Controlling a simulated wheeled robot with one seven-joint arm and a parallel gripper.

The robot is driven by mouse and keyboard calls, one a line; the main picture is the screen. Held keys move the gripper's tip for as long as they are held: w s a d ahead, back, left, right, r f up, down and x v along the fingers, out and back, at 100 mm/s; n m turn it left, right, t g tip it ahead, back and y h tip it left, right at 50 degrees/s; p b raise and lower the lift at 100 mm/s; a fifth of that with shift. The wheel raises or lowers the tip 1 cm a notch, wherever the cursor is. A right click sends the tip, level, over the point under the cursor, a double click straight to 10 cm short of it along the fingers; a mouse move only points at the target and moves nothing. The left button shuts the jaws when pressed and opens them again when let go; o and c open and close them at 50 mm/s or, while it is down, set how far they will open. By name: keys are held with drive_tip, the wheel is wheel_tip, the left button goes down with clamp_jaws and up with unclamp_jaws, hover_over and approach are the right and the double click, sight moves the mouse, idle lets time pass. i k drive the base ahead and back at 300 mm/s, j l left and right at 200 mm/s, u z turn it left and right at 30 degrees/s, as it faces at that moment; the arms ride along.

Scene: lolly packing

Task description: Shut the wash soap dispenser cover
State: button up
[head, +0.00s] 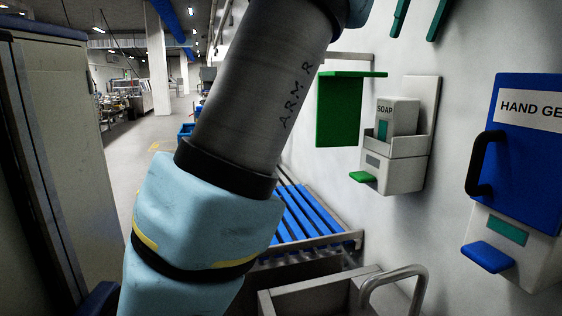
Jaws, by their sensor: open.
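The wash soap dispenser (394,175) is a white wall unit with an open front. A white bottle marked SOAP (400,112) shows inside it. A green push lever (363,177) sticks out at its lower left. The green cover (338,112) stands open to the left of the bottle, with a flat green top edge. How its hinge joins the unit is not clear. My gripper (418,22) shows only as two dark green fingertips at the top edge, apart and empty. They are above the dispenser in the picture and touch nothing visible. The rest of my gripper is out of frame.
A hand gel dispenser (520,165) with a blue cover, black handle and blue lever is on the wall at right. A metal sink (315,292) with a curved tap (398,275) is below. Blue slats (302,215) lie behind it. A cabinet (75,140) stands at left.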

sight(340, 94)
drive_tip(key=k+j, duration=0.35)
drive_tip(key=j, duration=0.15)
drive_tip(key=k+j, duration=0.4)
drive_tip(key=j, duration=0.1)
